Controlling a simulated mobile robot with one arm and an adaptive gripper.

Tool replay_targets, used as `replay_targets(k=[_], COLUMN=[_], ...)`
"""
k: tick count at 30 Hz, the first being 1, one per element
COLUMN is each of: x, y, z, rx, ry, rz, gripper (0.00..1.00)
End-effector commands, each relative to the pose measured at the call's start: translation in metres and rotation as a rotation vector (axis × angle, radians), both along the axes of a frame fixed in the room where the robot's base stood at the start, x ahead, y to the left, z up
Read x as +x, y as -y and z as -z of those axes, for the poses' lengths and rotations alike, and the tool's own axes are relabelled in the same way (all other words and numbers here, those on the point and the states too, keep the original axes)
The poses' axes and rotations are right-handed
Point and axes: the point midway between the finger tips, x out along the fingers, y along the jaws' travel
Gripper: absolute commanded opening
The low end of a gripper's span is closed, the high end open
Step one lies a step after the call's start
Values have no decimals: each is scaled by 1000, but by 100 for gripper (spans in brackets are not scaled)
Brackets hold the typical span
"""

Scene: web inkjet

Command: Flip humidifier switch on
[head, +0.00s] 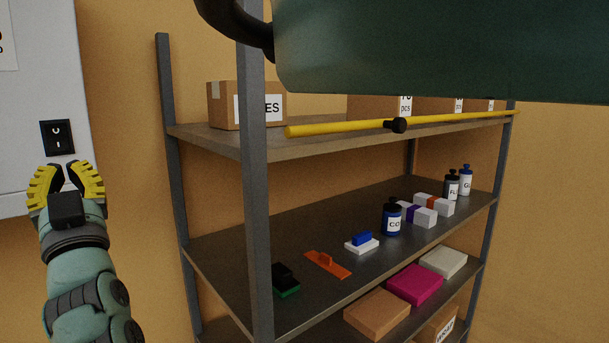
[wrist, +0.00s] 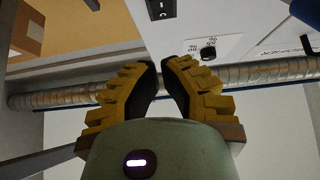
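The black rocker switch (head: 57,137) is on the lower front of the white cabinet (head: 30,85) at the left of the head view. It also shows at the top edge of the wrist view (wrist: 160,8), partly cut off. White marks show on it, but I cannot tell which side is pressed. My gripper (head: 66,168), with yellow padded fingers, is just below the switch in the head view. In the wrist view my gripper (wrist: 161,66) has its tips a small way apart, with nothing between them. I see no contact with the switch.
A black knob (wrist: 208,53) on a white plate is right of the switch in the wrist view. A ribbed pipe (wrist: 265,72) crosses behind the fingers. A metal shelf (head: 205,148) with boxes, bottles and a yellow pole (head: 350,126) stands right of my arm.

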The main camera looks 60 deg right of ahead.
Motion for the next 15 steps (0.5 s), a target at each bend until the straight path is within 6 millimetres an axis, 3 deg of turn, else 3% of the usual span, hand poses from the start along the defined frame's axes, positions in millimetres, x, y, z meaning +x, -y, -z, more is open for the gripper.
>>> replay_targets(k=[3,10,15], x=[15,44,58], y=[2,11,16], z=[-20,-41,-36], rx=[0,3,4], ry=[2,0,-2], rz=[-6,-6,-4], gripper=[0,0,0])
